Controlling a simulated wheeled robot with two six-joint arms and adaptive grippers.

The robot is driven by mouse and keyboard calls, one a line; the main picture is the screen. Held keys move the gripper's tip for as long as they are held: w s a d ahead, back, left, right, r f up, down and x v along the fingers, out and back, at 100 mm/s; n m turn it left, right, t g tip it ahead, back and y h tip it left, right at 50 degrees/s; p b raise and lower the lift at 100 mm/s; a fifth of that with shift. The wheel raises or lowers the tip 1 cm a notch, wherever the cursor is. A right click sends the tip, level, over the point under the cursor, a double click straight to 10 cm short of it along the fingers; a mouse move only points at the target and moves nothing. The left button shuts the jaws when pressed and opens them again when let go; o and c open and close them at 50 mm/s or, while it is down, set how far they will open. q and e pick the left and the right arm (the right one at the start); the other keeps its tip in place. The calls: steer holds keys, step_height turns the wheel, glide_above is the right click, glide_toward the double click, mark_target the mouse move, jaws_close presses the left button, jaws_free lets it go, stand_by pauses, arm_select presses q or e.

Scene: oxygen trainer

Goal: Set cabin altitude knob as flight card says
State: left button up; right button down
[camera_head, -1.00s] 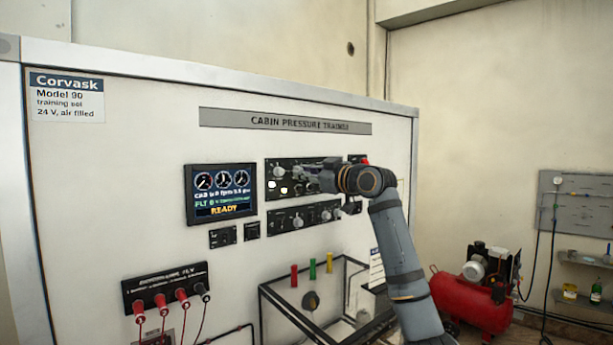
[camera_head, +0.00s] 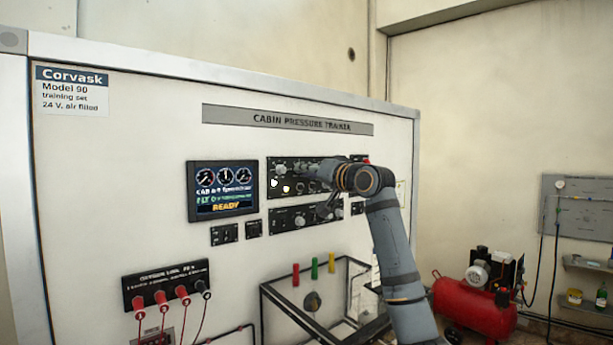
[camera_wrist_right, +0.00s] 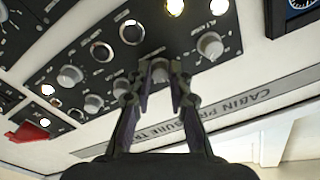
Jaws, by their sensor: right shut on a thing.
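The upper control panel (camera_head: 273,164) carries a top row of grey knobs on the white trainer wall. My right gripper (camera_head: 317,172) is at that row, right of the leftmost knob (camera_head: 281,170). In the right wrist view, which is upside down, the fingers (camera_wrist_right: 160,72) are shut on a small grey knob (camera_wrist_right: 158,66). The leftmost knob is beside them (camera_wrist_right: 210,45), untouched. The label of the held knob is unreadable. The display (camera_head: 222,190) shows gauges and READY. I cannot read a flight card. My left gripper is out of view.
A lower panel (camera_head: 290,218) with more knobs is just below the arm. A black-framed clear case (camera_head: 347,280) stands below. A red compressor (camera_head: 470,304) stands at right.

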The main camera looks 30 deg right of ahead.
steer(key=m+b, duration=0.3)
steer(key=m, duration=0.6)
steer(key=m+h+b, duration=0.1)
steer(key=m+b, duration=0.2)
steer(key=m, duration=0.7)
steer(key=shift+a+r+g, duration=0.1)
steer(key=shift+r+g, duration=0.1)
steer(key=shift+g, duration=0.1)
steer(key=shift+f+m, duration=0.15)
steer(key=shift+m, duration=0.15)
steer(key=c, duration=1.6)
jaws_free()
steer(key=o, duration=0.3)
steer(key=shift+s, duration=0.15)
steer(key=shift+o, duration=0.2)
steer(key=s, duration=1.2)
steer(key=shift+d, duration=0.25)
